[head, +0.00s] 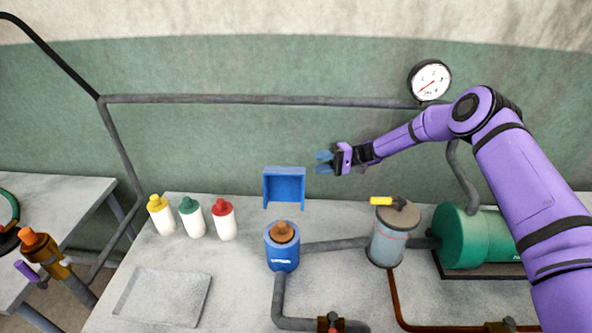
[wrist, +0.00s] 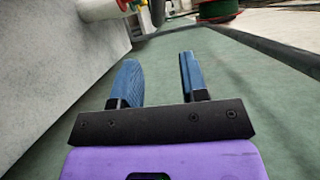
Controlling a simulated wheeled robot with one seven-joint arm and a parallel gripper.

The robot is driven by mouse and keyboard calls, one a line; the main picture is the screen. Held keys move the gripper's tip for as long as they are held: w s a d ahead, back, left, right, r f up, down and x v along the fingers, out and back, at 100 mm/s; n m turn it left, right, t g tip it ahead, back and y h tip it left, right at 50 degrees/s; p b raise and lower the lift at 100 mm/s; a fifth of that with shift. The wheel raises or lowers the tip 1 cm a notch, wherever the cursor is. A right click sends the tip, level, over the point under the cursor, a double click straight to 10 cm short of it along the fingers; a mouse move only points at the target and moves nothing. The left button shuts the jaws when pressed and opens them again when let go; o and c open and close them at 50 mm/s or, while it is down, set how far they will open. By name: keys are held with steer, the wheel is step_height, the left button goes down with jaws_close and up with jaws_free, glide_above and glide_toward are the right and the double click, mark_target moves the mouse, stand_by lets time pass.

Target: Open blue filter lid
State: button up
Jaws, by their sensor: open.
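The blue filter (head: 283,258) stands upright on the light worktop, with a brown round piece showing in its open top. How the lid is joined to the body cannot be seen. My gripper (head: 324,162) is just right of the lid and a little higher, with its blue fingers pointing left. In the wrist view my gripper (wrist: 157,65) is open, with nothing between the fingers.
Three white bottles with yellow (head: 161,215), green (head: 192,217) and red (head: 224,219) caps stand left of the filter. A grey tray (head: 140,290) lies at front left. A grey canister (head: 388,248) and green tank (head: 468,238) stand right. Pipes run along the worktop and wall.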

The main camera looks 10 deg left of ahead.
mark_target(290, 169)
steer(key=x, duration=1)
steer(key=shift+s+a, duration=0.1)
steer(key=shift+a, duration=0.2)
jaws_close()
